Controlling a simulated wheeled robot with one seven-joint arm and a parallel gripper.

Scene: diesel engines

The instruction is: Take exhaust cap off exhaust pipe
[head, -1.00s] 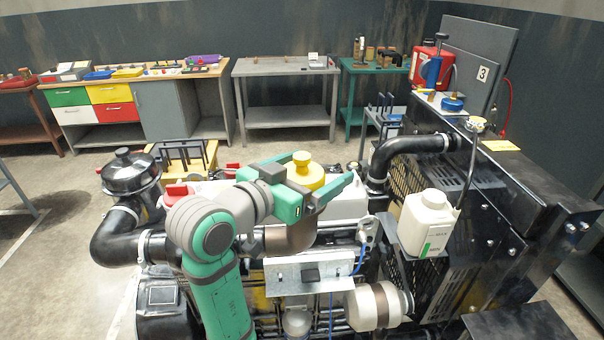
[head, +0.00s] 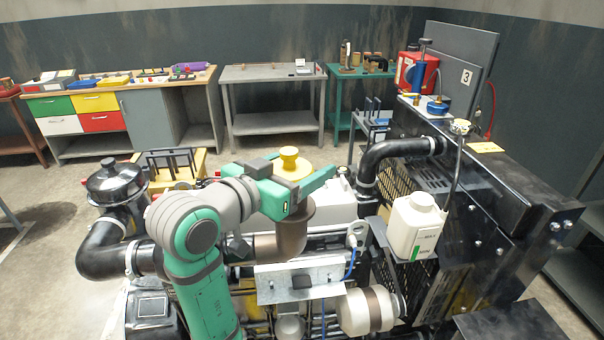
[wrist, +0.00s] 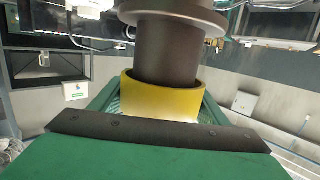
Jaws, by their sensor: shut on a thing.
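My fingers hide part of the joint in the head view. I cannot tell whether the cap is fully clear of the pipe.
A black engine pipe (head: 405,150) and a white bottle (head: 414,226) stand right of the cap. A black air filter housing (head: 117,184) stands to the left. A grey plate (head: 299,281) lies in front of the pipe. Workbenches line the back wall, with open floor before them.

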